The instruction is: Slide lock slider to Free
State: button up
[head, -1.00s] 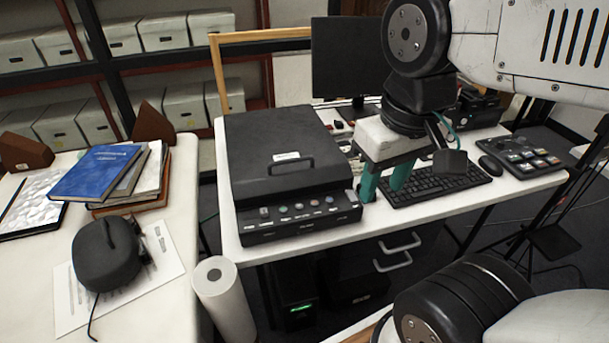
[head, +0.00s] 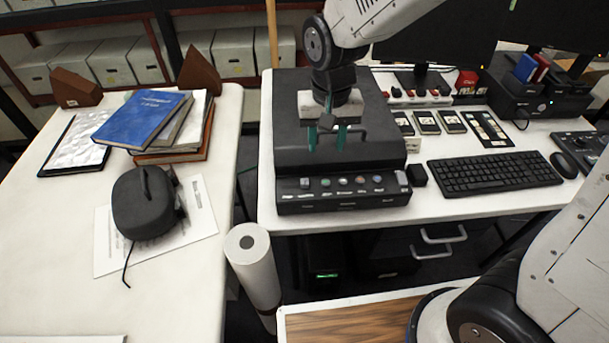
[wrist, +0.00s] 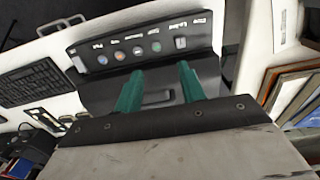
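The black scanner (head: 290,150) sits on the white desk, its sloped front panel (head: 345,201) facing me with a row of round buttons. A small light slider (head: 304,183) is near the left end of that panel. In the wrist view the slider (wrist: 180,43) shows beside small lettering that seems to include "Locked"; its exact setting is too small to tell. My gripper (head: 327,145) is above the scanner lid, behind the panel, fingers pointing down. Its two teal fingers are apart with nothing between them in grasp; they also show in the wrist view (wrist: 159,78).
A small black block (head: 417,175) and keyboard (head: 490,172) are right of the scanner. A paper roll (head: 252,265) stands in front. The left table holds books (head: 145,118) and a dark rounded object (head: 144,203).

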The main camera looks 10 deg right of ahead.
send_over(305, 181)
notch_tip(305, 181, down, 5)
jog(key=shift+r, duration=0.15)
jog(key=shift+f, duration=0.35)
notch_tip(305, 181, down, 7)
jog(key=shift+f, duration=0.15)
grip_shut()
